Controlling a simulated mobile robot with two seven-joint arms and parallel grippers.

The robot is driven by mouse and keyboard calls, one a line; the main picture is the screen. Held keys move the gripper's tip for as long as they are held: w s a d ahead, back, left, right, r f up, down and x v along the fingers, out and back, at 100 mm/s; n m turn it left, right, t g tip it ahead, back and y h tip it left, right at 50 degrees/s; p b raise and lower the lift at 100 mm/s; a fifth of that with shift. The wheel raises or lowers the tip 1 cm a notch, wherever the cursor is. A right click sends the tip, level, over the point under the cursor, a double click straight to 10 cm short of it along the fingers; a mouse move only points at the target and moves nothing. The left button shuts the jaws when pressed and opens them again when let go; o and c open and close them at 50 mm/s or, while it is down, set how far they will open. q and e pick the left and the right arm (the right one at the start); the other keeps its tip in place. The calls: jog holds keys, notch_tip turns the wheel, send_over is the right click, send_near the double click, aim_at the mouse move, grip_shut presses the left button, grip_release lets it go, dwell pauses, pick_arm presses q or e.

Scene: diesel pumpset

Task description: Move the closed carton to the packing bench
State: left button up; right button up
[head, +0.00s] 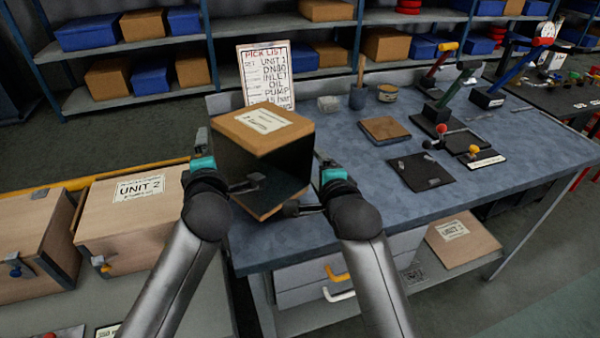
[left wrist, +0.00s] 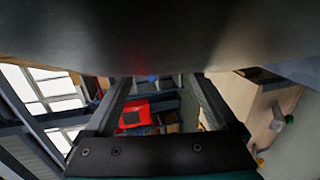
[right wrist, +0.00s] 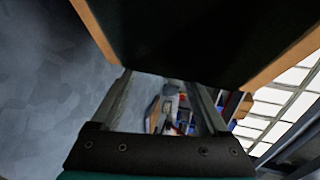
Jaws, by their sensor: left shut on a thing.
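The carton (head: 258,125), with a brown top and white label, is between my two grippers at the left end of the blue-topped packing bench (head: 320,215). Its near side looks dark, and I cannot tell whether its underside touches the bench. My left gripper (head: 222,160) is shut on the carton at its left side; the carton's dark surface (left wrist: 160,35) fills the top of the left wrist view. My right gripper (head: 322,170) is at the carton's right side, its fingers apart with no object seen between them. The carton's dark face (right wrist: 200,35) is close in the right wrist view.
A pick list board (head: 266,75) stands behind the carton. Fixtures with coloured-knob levers (head: 455,90) and a black mat (head: 420,172) occupy the bench to the right. A UNIT 2 carton (head: 130,215) stands at left; another carton (head: 462,243) lies on the bench's lower shelf.

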pick_arm(q)
jog(key=shift+d+r+h, duration=0.2)
jog(key=shift+d+h, duration=0.1)
jog(key=shift+d, duration=0.4)
pick_arm(e)
jog(key=shift+s+a+r+y, duration=0.15)
jog(key=shift+s+a+r, duration=0.05)
jog(key=shift+s, duration=0.2)
jog(key=shift+s+a+r+y, duration=0.15)
jog(key=shift+s+r, duration=0.05)
jog(key=shift+s, duration=0.2)
pick_arm(q)
jog(key=shift+f, duration=0.2)
pick_arm(e)
jog(key=shift+s+d+r, duration=0.15)
jog(key=shift+s+r, duration=0.1)
jog(key=shift+r, duration=0.05)
pick_arm(q)
jog(key=a, duration=0.6)
jog(key=shift+a+p, duration=0.35)
pick_arm(e)
jog(key=shift+d+r, duration=0.1)
jog(key=shift+d, duration=0.15)
jog(key=shift+d, duration=0.1)
